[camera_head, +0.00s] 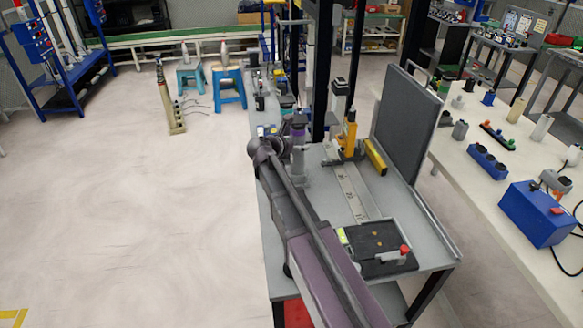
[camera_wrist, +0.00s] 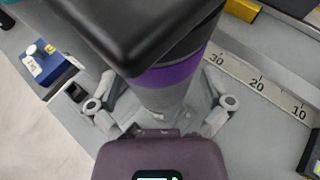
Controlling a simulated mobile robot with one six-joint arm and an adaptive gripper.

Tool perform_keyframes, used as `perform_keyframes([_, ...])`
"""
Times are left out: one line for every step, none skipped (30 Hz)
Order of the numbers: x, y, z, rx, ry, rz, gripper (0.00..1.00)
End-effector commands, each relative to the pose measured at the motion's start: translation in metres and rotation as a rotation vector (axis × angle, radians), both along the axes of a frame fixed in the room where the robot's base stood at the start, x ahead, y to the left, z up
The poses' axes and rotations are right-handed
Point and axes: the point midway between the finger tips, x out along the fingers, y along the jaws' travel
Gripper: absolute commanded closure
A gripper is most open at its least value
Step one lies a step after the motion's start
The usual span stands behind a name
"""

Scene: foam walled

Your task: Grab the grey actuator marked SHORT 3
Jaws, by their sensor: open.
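A grey upright cylinder with a purple band and a wide black top, which looks like the actuator (camera_wrist: 165,98), stands close in front of my wrist camera. No SHORT 3 marking is readable on it. In the head view a grey and purple upright actuator (camera_head: 298,132) stands on the grey bench, partly behind my arm. My gripper (camera_wrist: 158,108) is open, with one finger on each side of the grey cylinder below the purple band. I cannot tell whether the fingers touch it. The cylinder's foot is hidden by my wrist.
A ruler strip (camera_head: 352,192) runs along the grey bench (camera_head: 428,240). A black tray (camera_head: 372,268) with a red-capped part lies at the near end. A yellow tool (camera_head: 350,138) and an upright dark panel (camera_head: 405,125) stand beyond. A blue block (camera_wrist: 50,70) sits left of the cylinder.

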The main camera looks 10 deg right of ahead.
Motion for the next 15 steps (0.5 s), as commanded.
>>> perform_keyframes([-0.0001,0.0,0.0001,0.0,0.0,0.0,0.0])
perform_keyframes([-0.0002,0.0,0.0002,0.0,0.0,0.0,0.0])
perform_keyframes([-0.0002,0.0,0.0002,0.0,0.0,0.0,0.0])
perform_keyframes([-0.0002,0.0,0.0002,0.0,0.0,0.0,0.0])
perform_keyframes([-0.0002,0.0,0.0002,0.0,0.0,0.0,0.0])
perform_keyframes([-0.0002,0.0,0.0002,0.0,0.0,0.0,0.0])
perform_keyframes([-0.0002,0.0,0.0002,0.0,0.0,-0.001,0.0])
perform_keyframes([-0.0002,0.0,0.0002,0.0,0.0,-0.001,0.0])
perform_keyframes([-0.0002,0.0,0.0002,0.0,0.0,-0.001,0.0])
perform_keyframes([-0.0003,-0.0001,0.0002,0.0,0.0,-0.001,0.0])
perform_keyframes([-0.0003,-0.0001,0.0002,0.0,0.0,-0.001,0.0])
perform_keyframes([-0.0003,-0.0001,0.0002,0.0,0.0,-0.001,0.12])
perform_keyframes([-0.0003,-0.0001,0.0002,0.0,0.0,-0.001,0.21])
perform_keyframes([-0.0002,-0.0001,0.0001,0.0,0.0,-0.001,0.3])
perform_keyframes([-0.0002,-0.0001,0.0001,0.0,0.0,-0.001,0.42])
